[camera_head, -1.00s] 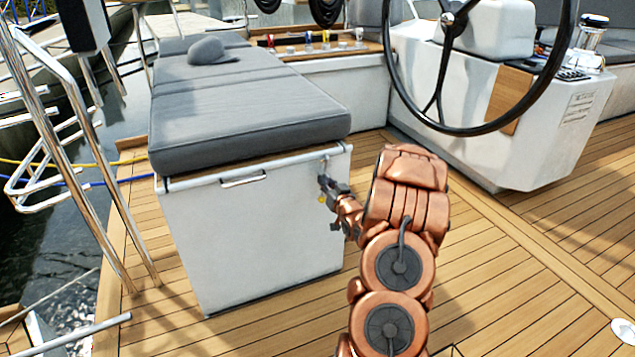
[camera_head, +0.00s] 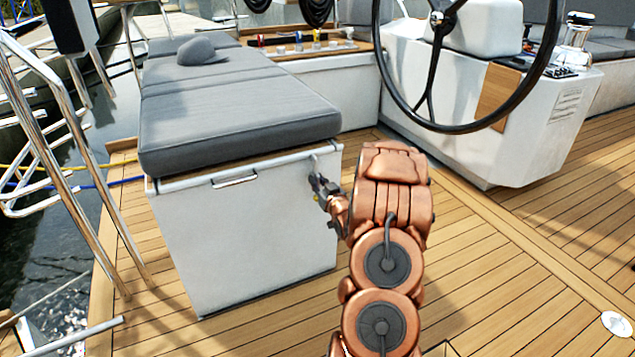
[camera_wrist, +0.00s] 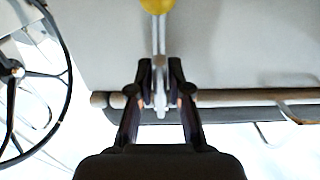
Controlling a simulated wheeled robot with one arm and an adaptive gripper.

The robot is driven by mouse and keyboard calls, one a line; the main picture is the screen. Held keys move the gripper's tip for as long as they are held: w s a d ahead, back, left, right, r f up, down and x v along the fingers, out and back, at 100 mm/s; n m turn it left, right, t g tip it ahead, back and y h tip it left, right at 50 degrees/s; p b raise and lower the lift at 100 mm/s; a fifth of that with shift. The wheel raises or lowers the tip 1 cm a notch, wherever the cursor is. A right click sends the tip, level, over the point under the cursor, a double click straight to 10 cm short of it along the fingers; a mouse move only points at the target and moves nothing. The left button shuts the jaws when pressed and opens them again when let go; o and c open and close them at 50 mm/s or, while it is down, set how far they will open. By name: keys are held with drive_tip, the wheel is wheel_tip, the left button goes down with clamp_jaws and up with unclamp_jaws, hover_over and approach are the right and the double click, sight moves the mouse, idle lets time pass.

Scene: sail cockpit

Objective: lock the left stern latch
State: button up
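The latch (camera_wrist: 160,38) is a thin metal lever with a yellow knob (camera_wrist: 155,5) at its end, on the white locker wall in the wrist view. In the head view it sits at the top right of the locker front (camera_head: 250,240), mostly hidden by my gripper. My gripper (camera_wrist: 160,68) has its two dark fingers on either side of the lever, where it crosses a horizontal bar (camera_wrist: 245,97). Thin gaps appear between the lever and the fingers, though contact is hard to judge. In the head view my gripper (camera_head: 320,185) is at the locker's upper right corner.
A grey cushion (camera_head: 235,118) lies on the locker, with a small handle (camera_head: 234,180) below it. A black steering wheel (camera_head: 480,128) and white console (camera_head: 535,125) stand right. Steel rails (camera_head: 75,150) stand left.

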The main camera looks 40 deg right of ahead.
drive_tip(key=o, duration=0.3)
drive_tip(key=shift+s, duration=0.1)
drive_tip(key=v, duration=1.1)
drive_tip(key=shift+s+a, duration=0.15)
drive_tip(key=shift+s, duration=0.2)
